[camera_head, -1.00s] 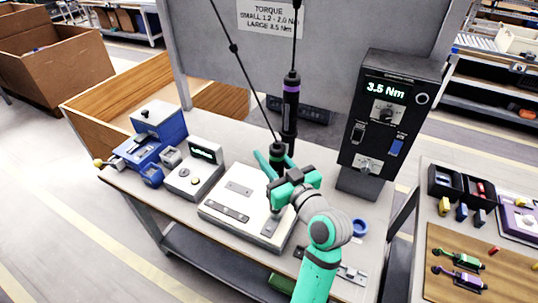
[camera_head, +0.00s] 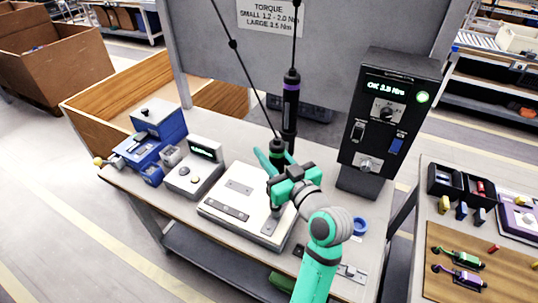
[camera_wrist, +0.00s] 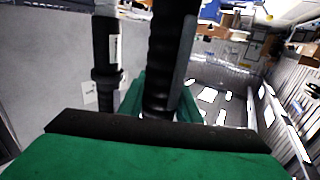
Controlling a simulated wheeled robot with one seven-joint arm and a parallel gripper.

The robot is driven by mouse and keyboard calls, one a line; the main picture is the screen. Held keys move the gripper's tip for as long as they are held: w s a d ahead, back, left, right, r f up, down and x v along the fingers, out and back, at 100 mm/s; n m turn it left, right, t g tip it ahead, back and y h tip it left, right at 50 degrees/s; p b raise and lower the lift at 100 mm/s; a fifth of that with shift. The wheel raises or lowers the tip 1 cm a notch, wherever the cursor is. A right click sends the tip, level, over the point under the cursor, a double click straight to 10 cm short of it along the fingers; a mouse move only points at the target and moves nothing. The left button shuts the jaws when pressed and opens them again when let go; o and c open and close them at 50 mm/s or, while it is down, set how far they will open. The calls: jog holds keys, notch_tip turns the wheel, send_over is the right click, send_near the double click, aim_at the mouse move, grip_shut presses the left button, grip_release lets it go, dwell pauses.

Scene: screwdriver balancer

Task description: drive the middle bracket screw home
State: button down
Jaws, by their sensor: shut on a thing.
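My gripper (camera_head: 275,166) is shut around the dark body of a screwdriver with a green band (camera_head: 277,148). The screwdriver hangs upright on a slanting cable, over the right part of a white fixture block (camera_head: 222,196). In the wrist view its black ribbed body (camera_wrist: 163,62) stands between my green fingers (camera_wrist: 150,100). Dark bracket plates (camera_head: 227,209) lie on the block. The driver's tip and the middle screw are hidden or too small to tell. The torque controller (camera_head: 372,135) reads "OK 3.5 Nm", with a green lamp (camera_head: 422,97) lit.
A second screwdriver with a purple band (camera_head: 291,95) hangs close behind; it also shows in the wrist view (camera_wrist: 106,50). A small display box (camera_head: 193,178) and a blue device (camera_head: 150,150) stand left. A blue ring (camera_head: 360,227) lies right. A side table (camera_head: 510,262) holds parts.

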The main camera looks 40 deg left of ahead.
jog(key=shift+r, duration=2.45)
jog(key=shift+d, duration=0.1)
